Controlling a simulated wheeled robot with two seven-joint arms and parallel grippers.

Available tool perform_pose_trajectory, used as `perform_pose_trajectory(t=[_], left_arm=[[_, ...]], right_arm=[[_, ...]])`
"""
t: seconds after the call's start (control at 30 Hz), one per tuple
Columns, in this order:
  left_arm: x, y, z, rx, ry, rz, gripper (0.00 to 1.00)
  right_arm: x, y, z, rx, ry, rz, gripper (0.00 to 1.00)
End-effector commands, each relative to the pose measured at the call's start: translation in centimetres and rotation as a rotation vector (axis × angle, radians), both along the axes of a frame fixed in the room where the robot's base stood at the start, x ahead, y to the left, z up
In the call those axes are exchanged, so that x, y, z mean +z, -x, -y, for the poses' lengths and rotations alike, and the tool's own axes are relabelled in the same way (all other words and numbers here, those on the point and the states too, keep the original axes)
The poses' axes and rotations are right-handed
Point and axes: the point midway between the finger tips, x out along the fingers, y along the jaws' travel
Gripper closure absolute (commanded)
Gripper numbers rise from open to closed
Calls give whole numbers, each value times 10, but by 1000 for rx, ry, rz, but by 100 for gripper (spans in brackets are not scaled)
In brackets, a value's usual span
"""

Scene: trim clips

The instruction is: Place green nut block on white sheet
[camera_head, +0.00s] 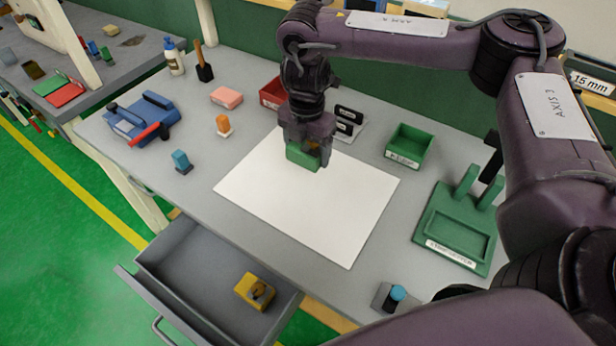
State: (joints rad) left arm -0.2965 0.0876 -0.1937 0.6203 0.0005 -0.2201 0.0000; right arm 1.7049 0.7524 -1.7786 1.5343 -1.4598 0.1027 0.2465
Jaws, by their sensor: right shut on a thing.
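A green block (300,158) is between the fingers of my right gripper (308,154), at the far part of the white sheet (300,205). A small brownish-orange part shows on top of it, mostly hidden by the fingers. The gripper points down and is shut on the block. I cannot tell whether the block touches the sheet or hangs just above it. The white sheet lies flat in the middle of the grey table, with nothing else on it. My left gripper is not in view.
An open drawer (180,252) at the front holds a yellow block (254,291). A green bin (409,147) and green fixture (458,225) stand right of the sheet. A blue vise (143,117), orange clip (223,125) and blue clip (181,161) stand left. A red bin (271,94) is behind.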

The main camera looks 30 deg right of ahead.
Motion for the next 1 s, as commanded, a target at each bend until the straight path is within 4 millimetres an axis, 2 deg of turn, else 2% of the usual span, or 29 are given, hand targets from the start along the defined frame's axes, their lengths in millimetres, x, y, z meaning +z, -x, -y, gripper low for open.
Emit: perform_pose_trajectory(t=[0.03,0.1,0.3,0.57,1.0], left_arm=[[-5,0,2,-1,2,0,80],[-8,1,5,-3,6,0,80],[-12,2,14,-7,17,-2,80],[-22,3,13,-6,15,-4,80],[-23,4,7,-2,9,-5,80]], right_arm=[[-18,2,0,-1,-2,-6,55],[-33,1,0,-2,-2,-5,55],[-53,0,0,0,-1,-1,55],[-87,1,-1,0,-2,-2,55],[-94,0,0,1,0,0,55]])
